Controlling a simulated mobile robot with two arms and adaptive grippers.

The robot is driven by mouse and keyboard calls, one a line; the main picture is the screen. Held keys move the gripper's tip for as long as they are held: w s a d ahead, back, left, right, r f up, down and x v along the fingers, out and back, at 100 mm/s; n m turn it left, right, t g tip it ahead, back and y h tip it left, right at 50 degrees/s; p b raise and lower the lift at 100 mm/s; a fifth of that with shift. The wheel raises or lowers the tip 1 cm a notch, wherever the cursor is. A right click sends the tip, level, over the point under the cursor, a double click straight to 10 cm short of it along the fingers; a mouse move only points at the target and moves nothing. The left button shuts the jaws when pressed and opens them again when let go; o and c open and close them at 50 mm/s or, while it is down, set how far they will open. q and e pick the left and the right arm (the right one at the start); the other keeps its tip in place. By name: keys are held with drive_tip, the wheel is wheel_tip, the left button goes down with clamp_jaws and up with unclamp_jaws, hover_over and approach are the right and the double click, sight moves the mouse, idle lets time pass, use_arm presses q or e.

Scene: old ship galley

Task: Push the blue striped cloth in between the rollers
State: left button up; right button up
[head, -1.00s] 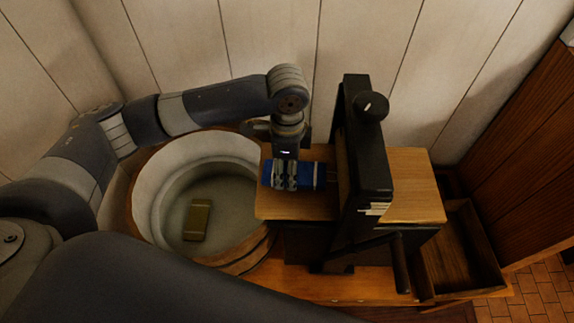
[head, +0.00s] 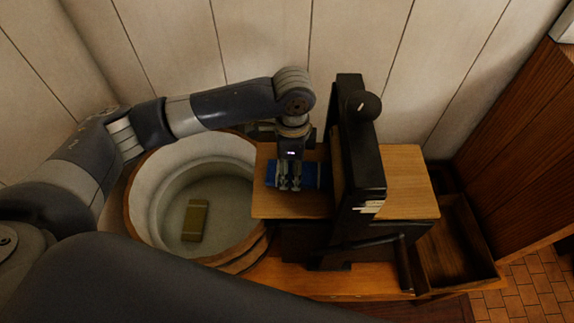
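The blue striped cloth (head: 309,175) lies on the wooden board at the left side of the black wringer (head: 359,160). Its right end is close to the wringer frame; I cannot tell if it touches the rollers, which are hidden inside the frame. My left gripper (head: 289,188) is over the cloth, pointing down, and covers much of it. I cannot tell whether its fingers are open or shut on the cloth. My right gripper is not in view; a dark arm link of mine crosses the lower left.
A round wooden tub (head: 150,165) with a yellowish block (head: 194,220) in it stands left of the wringer. A crank handle (head: 403,264) hangs at the wringer's front. The right board (head: 408,180) is bare. An empty wooden box (head: 455,245) stands at the right.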

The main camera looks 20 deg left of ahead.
use_arm(q)
drive_tip(key=shift+w+d+r+p, duration=0.1)
drive_tip(key=shift+w+d+p, duration=0.1)
drive_tip(key=shift+d, duration=0.3)
drive_tip(key=shift+w+d+r+p, duration=0.1)
drive_tip(key=shift+w+d, duration=0.05)
drive_tip(key=shift+d, duration=0.3)
drive_tip(key=shift+c, duration=0.2)
drive_tip(key=o, duration=1.4)
drive_tip(key=shift+c, duration=0.2)
drive_tip(key=shift+s+a+f, duration=0.1)
wheel_tip(320, 180, up, 12)
